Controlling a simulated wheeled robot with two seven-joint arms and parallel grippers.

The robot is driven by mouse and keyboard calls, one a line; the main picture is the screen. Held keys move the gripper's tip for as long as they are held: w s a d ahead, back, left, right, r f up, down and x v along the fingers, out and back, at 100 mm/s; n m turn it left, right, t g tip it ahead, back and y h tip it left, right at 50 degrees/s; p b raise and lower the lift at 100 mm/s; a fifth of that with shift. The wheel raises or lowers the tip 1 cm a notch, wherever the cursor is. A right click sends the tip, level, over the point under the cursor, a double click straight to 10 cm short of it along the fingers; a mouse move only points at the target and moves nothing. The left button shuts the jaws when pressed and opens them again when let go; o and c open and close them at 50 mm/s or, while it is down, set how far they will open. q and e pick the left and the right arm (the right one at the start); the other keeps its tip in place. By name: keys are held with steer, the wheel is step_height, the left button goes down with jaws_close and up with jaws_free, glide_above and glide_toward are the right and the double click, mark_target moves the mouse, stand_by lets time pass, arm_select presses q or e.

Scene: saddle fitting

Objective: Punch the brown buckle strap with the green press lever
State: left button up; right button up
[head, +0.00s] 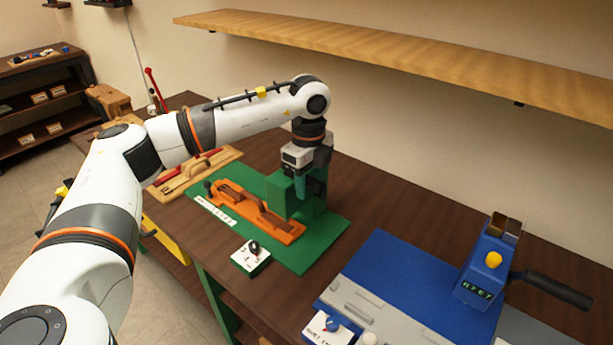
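The green press (283,196) stands on a green mat (313,250) at the middle of the bench. An orange fixture (290,237) runs along the mat into the press, and a brown strap (238,196) lies in it. The strap's middle is partly hard to make out. My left gripper (312,190) points down at the right side of the press, touching it or very near. Its fingertips and the press lever cannot be told apart, so I cannot tell whether it is shut on anything. My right gripper is not in view.
A white box with a black knob (252,246) stands at the mat's front edge. A blue station (480,272) with a black handle (552,290) is at the right. A wooden board (195,172) lies at the left. A wooden shelf (400,50) hangs above.

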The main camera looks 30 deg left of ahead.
arm_select(q)
steer(key=c, duration=0.6)
steer(key=shift+o, duration=0.2)
steer(key=shift+s+f+b, duration=0.6)
steer(key=shift+s+f, duration=0.2)
steer(key=shift+f, duration=0.05)
steer(key=shift+s+a+f+b, duration=0.1)
steer(key=shift+s+f+b, duration=0.65)
steer(key=shift+f, duration=0.15)
steer(key=shift+s+a+f+b, duration=0.1)
steer(key=shift+s+f+b, duration=0.3)
steer(key=shift+f+b, duration=0.2)
steer(key=shift+s+d+f+b, duration=0.1)
steer(key=shift+s+f+b, duration=0.3)
steer(key=shift+f, duration=0.3)
steer(key=shift+s+a+f+b, duration=0.1)
steer(key=shift+s+f+b, duration=0.25)
steer(key=shift+f+b, duration=0.3)
steer(key=shift+s+f+b, duration=0.25)
steer(key=shift+f+b, duration=0.35)
steer(key=shift+f, duration=0.15)
steer(key=shift+s+f+b, duration=0.2)
steer(key=shift+f+b, duration=0.35)
steer(key=shift+f, duration=0.2)
steer(key=shift+s+f+b, duration=0.25)
steer(key=shift+f+b, duration=0.35)
steer(key=shift+f, duration=0.15)
steer(key=f+b, duration=0.3)
steer(key=f, duration=0.1)
steer(key=shift+s, duration=0.2)
